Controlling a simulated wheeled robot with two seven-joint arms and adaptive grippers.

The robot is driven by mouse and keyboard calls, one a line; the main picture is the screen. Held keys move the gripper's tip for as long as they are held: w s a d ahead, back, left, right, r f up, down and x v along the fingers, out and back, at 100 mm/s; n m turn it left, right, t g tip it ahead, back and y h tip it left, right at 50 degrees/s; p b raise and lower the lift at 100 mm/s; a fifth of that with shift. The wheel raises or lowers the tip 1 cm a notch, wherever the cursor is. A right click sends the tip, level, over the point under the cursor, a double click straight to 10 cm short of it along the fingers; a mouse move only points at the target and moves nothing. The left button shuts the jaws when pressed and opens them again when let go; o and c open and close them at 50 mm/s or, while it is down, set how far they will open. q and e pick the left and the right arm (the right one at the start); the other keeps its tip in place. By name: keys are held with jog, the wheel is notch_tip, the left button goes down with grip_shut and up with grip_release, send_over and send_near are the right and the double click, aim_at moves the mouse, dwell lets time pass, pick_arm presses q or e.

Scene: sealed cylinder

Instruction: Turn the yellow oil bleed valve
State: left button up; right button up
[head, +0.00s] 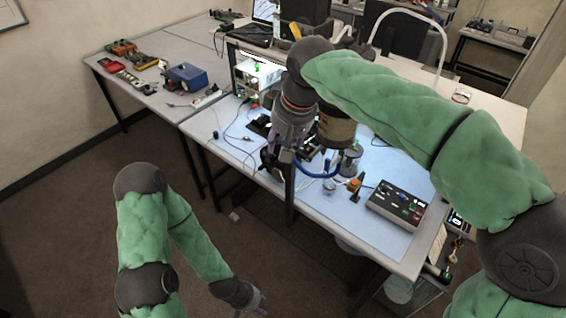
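A brown-gold cylinder (337,130) stands over the blue-topped bench, partly hidden behind my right wrist. A small orange-yellow part (354,186) sits low in front of it, to the right of a blue hose (318,173). I cannot tell for sure whether this part is the yellow oil bleed valve. My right gripper (272,163) points down at the bench's front edge, left of the cylinder; its fingers are small and dark, and their opening is unclear. My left gripper (260,301) hangs low over the floor, away from the bench, its fingers too small to read.
A black control box (396,205) stands on the bench at the right. A lit white instrument (257,75) and thin cables are at the back left. A second table (150,100) holds a blue box (187,77) and tools.

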pick_arm(q)
jog(key=shift+s+f+b, duration=0.35)
jog(key=shift+f+b, duration=0.25)
jog(key=shift+f, duration=0.1)
pick_arm(e)
jog(key=shift+s+d+x, duration=0.1)
jog(key=shift+d+x, duration=0.1)
jog(key=shift+x, duration=0.7)
jog(key=shift+s+d+x, duration=0.1)
jog(key=shift+d+x, duration=0.05)
jog(key=shift+x, duration=0.75)
jog(key=shift+s+d+x, duration=0.1)
jog(key=shift+d+x, duration=0.1)
jog(key=shift+x, duration=0.7)
jog(key=shift+f, duration=0.2)
pick_arm(q)
jog(key=shift+o, duration=0.8)
pick_arm(e)
jog(key=shift+f, duration=0.1)
